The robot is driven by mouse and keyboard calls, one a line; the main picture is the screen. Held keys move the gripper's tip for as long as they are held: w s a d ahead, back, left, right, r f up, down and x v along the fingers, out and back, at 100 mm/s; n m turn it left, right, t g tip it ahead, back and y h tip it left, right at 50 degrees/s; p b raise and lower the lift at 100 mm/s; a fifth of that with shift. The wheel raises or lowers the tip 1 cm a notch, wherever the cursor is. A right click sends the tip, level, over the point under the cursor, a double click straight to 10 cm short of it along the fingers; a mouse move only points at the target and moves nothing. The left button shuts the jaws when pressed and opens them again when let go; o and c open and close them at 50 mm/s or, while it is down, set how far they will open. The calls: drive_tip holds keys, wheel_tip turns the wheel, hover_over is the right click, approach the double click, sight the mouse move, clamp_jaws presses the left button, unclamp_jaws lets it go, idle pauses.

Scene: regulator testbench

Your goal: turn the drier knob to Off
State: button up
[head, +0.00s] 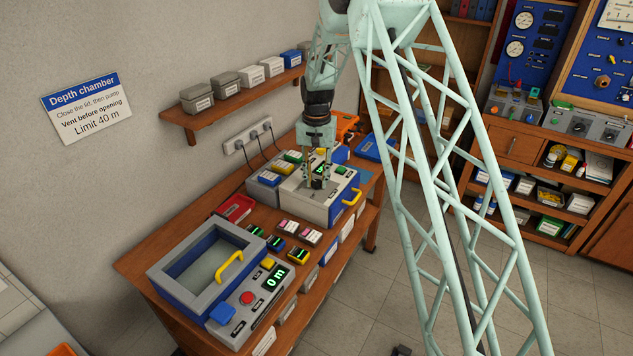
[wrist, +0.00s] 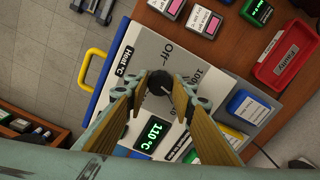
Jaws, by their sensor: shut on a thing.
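The drier (head: 300,204) is a pale box with a blue side and a yellow handle, standing on the wooden bench. Its dark round knob (wrist: 159,84) sits on the top panel, with "Off" and "100" printed around it in the wrist view. A small light mark shows on the knob; its exact setting is hard to read. The drier's green display (wrist: 157,131) reads 110 °C. My gripper (wrist: 159,80) points down at the panel, one finger on each side of the knob, shut on it. In the head view my gripper (head: 318,182) partly hides the knob.
Small blue and yellow boxes (head: 275,169) stand behind the drier. A red tray marked "Faulty" (wrist: 288,58) and several small meters lie beside it. The depth chamber (head: 170,277) with a yellow handle fills the bench's near end. A wall shelf (head: 235,108) runs above.

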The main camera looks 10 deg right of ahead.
sight(317, 181)
drive_tip(key=n+b, duration=0.1)
drive_tip(key=n, duration=0.5)
drive_tip(key=shift+n, duration=0.4)
drive_tip(key=n+b, duration=0.1)
drive_tip(key=n, duration=0.5)
drive_tip(key=shift+d, duration=0.1)
drive_tip(key=n, duration=0.5)
drive_tip(key=shift+w, duration=0.1)
drive_tip(key=n, duration=0.5)
drive_tip(key=shift+n+b, duration=0.3)
drive_tip(key=o, duration=0.8)
drive_tip(key=shift+o, duration=0.2)
drive_tip(key=shift+r, duration=0.15)
wheel_tip(317, 181, up, 12)
idle(0.4)
